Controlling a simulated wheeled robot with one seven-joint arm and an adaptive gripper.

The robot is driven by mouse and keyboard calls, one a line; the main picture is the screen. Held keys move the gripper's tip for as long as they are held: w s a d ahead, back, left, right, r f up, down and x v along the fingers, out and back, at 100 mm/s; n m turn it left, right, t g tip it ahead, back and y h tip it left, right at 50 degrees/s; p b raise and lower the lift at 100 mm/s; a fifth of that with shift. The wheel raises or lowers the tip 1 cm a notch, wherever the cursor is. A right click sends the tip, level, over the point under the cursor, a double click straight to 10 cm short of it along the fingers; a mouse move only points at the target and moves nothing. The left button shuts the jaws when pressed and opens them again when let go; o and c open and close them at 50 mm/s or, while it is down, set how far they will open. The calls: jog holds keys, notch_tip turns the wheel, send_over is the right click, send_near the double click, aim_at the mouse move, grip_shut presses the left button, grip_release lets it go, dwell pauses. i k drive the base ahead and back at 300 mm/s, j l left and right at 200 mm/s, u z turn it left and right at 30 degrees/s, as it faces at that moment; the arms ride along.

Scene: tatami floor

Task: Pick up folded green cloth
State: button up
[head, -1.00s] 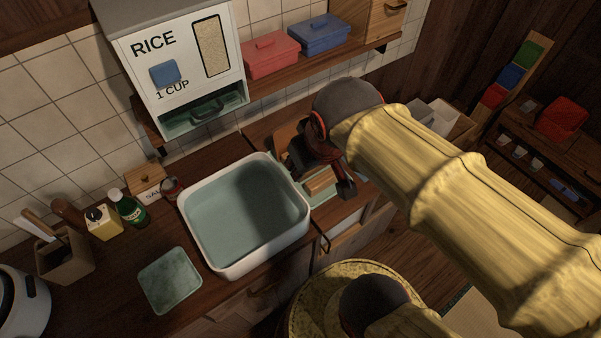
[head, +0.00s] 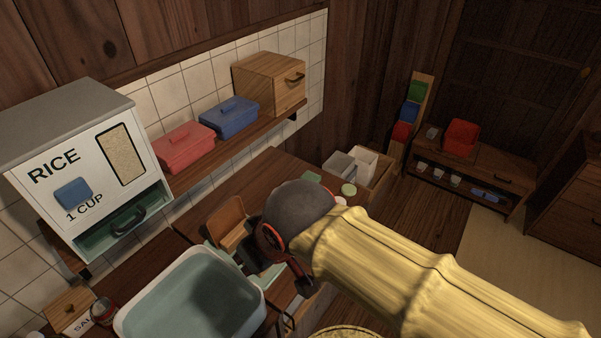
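No thing in view is clearly a folded green cloth. A green block (head: 417,91) sits at the top of a slanted wooden rack in the back corner. My gripper (head: 292,276) points down over the counter just right of the basin, partly hidden behind my wrist. A pale green surface (head: 264,273) shows beside it. I cannot make out the fingers' opening or anything between them.
A white-rimmed basin (head: 190,300) stands left of my gripper. A brown wooden stand (head: 228,220) is close behind it. The rice dispenser (head: 85,170) and a shelf with red (head: 184,149) and blue boxes (head: 229,117) overhang the counter. Tatami (head: 510,255) is clear at right.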

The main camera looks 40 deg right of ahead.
aim_at(308, 175)
jog(key=z, duration=1.25)
